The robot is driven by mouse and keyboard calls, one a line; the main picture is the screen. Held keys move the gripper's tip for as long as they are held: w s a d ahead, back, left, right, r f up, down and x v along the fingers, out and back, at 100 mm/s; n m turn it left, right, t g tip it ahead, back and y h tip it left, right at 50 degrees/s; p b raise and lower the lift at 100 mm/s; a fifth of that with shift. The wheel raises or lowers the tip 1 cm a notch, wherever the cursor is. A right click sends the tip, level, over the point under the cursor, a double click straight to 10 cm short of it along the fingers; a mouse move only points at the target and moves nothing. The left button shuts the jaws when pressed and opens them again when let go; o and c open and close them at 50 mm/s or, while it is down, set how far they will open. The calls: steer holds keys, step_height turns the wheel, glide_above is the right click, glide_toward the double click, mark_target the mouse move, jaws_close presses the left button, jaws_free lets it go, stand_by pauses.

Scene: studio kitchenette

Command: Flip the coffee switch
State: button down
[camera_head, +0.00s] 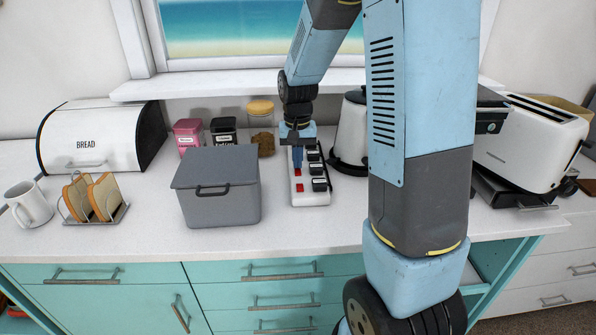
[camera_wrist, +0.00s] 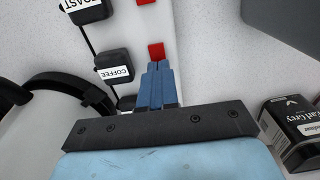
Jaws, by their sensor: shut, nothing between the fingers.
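A white power strip (camera_head: 312,199) lies on the counter, with black plugs along its right side and red switches along its left. In the wrist view, one plug carries an upside-down COFFEE label (camera_wrist: 115,72). A red switch (camera_wrist: 156,50) sits beside that plug on the strip (camera_wrist: 137,32). My gripper (camera_wrist: 158,65) is shut and empty, its blue fingertips right at the near edge of this switch. I cannot tell whether they touch it. In the head view my gripper (camera_head: 297,166) points down over the strip's left side, hiding part of it.
A grey lidded box (camera_head: 219,203) stands close left of the strip. A white kettle (camera_head: 351,132) stands to its right. Tins, including a black one (camera_head: 223,128), and a jar (camera_head: 261,116) stand behind. A toaster (camera_head: 530,145) is farther right. Counter in front is clear.

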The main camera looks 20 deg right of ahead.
steer(key=shift+f, duration=0.3)
steer(key=shift+r, duration=3.55)
steer(key=s+r+n+t, duration=0.1)
steer(key=s+r, duration=0.3)
steer(key=s, duration=0.4)
steer(key=s+r+n+t, duration=0.1)
steer(key=s+r, duration=0.3)
steer(key=s, duration=0.4)
steer(key=s+r+n+t, duration=0.1)
steer(key=s+r+t, duration=0.2)
steer(key=s+r, duration=0.2)
steer(key=shift+s+t, duration=0.3)
steer(key=shift+s, duration=1.15)
